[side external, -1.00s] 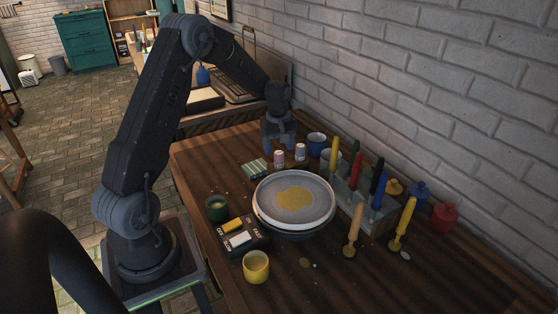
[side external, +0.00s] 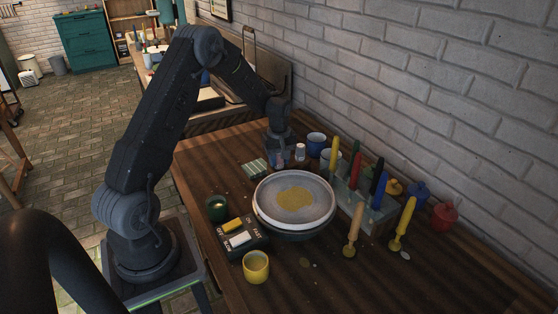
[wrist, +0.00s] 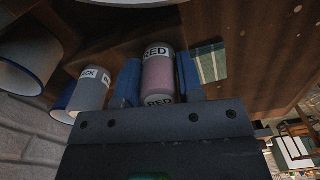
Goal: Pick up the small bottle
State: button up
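The small bottle (wrist: 158,75), pinkish with a white "RED" label, stands upright between my gripper's fingers. It also shows at the gripper in the side view (side external: 279,161), partly covered by the fingers. My gripper (side external: 280,163) points down over the table. In the wrist view, my gripper (wrist: 160,82) has a blue-padded finger on each side of the bottle. Narrow gaps seem to show beside the bottle, so the fingers look open around it.
A second small bottle (wrist: 91,88), with a "BLACK"-type label, stands close beside. Mugs (side external: 316,144) are behind it. A striped green cloth or card (side external: 254,168) lies at the other side. The plate (side external: 266,212) and upright coloured tools (side external: 355,171) are in front.

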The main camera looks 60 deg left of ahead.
jog(key=shift+c, duration=0.6)
jog(key=shift+r, duration=0.1)
jog(key=shift+r, duration=0.3)
notch_tip(320, 180, up, 4)
jog(key=shift+a+f, duration=0.1)
jog(key=shift+f, duration=0.05)
jog(key=s+a+r, duration=0.6)
jog(key=s, duration=0.3)
jog(key=shift+s+r, duration=0.25)
jog(key=shift+s, duration=0.15)
jog(key=shift+a, duration=0.1)
